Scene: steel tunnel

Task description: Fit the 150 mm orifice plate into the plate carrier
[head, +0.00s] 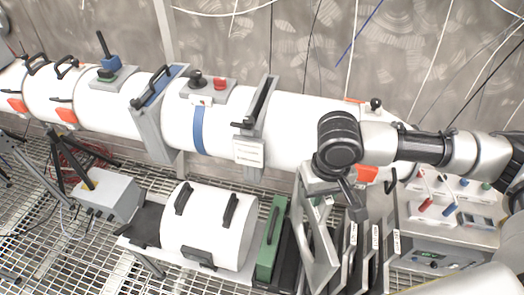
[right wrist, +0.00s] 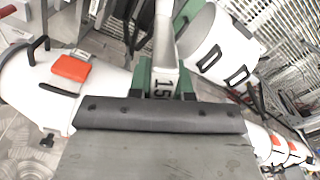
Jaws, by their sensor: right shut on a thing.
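My right gripper (head: 336,188) comes in from the right above the plate rack and is shut on the 150 mm orifice plate (head: 312,240), a grey, framed plate standing on edge. The gripper hides part of the plate's top. I cannot tell if the plate is clear of the rack. Two upright grey frames cross the white pipe: one with a black handle (head: 258,115) and one with blue trim (head: 152,122). I cannot tell which is the plate carrier. My left gripper is not in view.
Other labelled plates (head: 374,262) stand close to the right of the held one. A green block (head: 270,240) and a white drum (head: 209,225) stand to its left. The pipe runs along the back wall above grating.

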